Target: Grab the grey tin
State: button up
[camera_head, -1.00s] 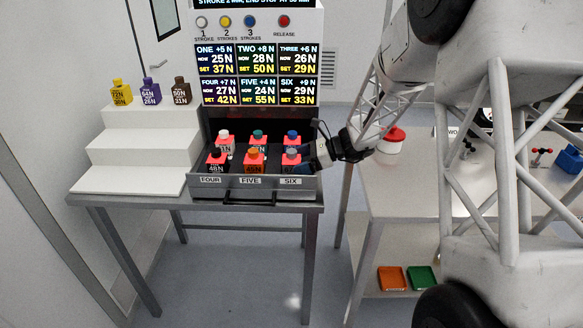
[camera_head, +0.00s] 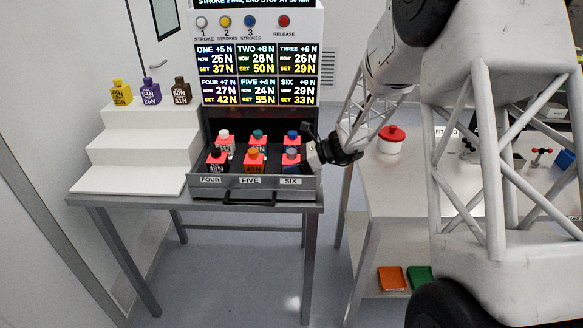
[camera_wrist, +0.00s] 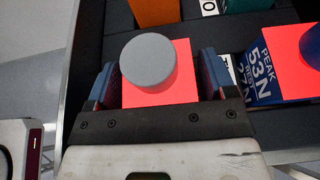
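The grey tin has a round grey cap and a red top. It stands in the SIX place at the front right of the tray in the head view (camera_head: 291,158). In the wrist view its cap (camera_wrist: 148,62) and red top lie between the two fingers. My gripper (camera_wrist: 158,78) is open around the tin, one finger on each side. A narrow gap shows on both sides, a little wider on the right. In the head view my gripper (camera_head: 312,155) comes in from the right and partly hides the tin's right side.
The tray (camera_head: 250,182) holds several other tins close by: orange (camera_head: 253,160), black (camera_head: 216,160) and blue-capped (camera_head: 292,140). White steps (camera_head: 135,150) with three tins stand left. A side table (camera_head: 430,190) with a red-lidded pot (camera_head: 391,140) stands right.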

jog(key=c, duration=0.9)
jog(key=shift+c, duration=0.2)
jog(key=shift+r, duration=0.15)
jog(key=shift+r, duration=4.9)
